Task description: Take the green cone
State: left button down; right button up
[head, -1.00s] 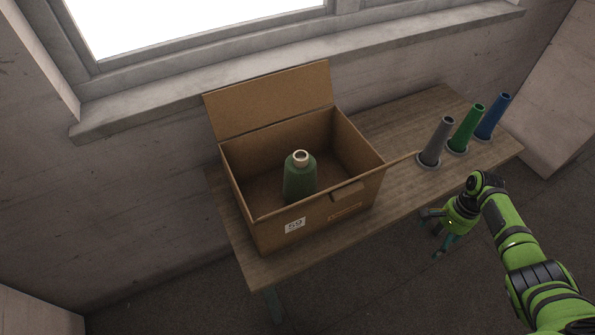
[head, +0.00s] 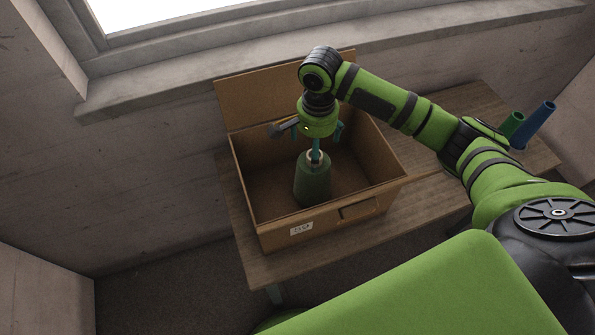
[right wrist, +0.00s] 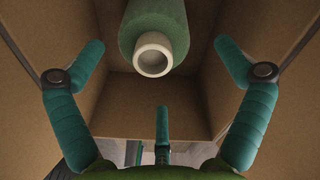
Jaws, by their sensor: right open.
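The green cone (head: 313,182), a green yarn body on a pale tube, stands upright in the cardboard box (head: 370,208). In the right wrist view the cone (right wrist: 160,22) shows its pale open tube end toward the camera. My right gripper (head: 315,140) is directly above the cone, inside the box opening, pointing down. In the right wrist view its teal fingers are spread wide, and the gripper (right wrist: 162,78) is open and empty. The cone lies toward the upper side between the fingers, apart from them. My left gripper is not in view.
The box stands on a wooden table (head: 262,258) with its rear flap (head: 245,98) raised, near the wall and window sill (head: 190,84). A green tube (head: 511,124) and a blue tube (head: 538,122) stand at the table's right end, partly behind my right arm.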

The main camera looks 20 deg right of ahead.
aim_at(313, 176)
jog(key=shift+s+f, duration=0.25)
jog(key=shift+f, duration=0.05)
jog(key=shift+s+a+f+p, duration=0.1)
jog(key=shift+s+f+p, duration=0.15)
jog(key=shift+f+p, duration=0.6)
notch_tip(313, 176, down, 4)
jog(key=shift+r, duration=0.15)
jog(key=shift+w+f, duration=0.1)
jog(key=shift+f, duration=0.1)
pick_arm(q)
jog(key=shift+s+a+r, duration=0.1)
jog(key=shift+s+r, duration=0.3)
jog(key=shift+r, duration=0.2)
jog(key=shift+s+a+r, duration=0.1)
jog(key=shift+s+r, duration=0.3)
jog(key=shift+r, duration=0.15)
pick_arm(e)
jog(key=c, duration=1.2)
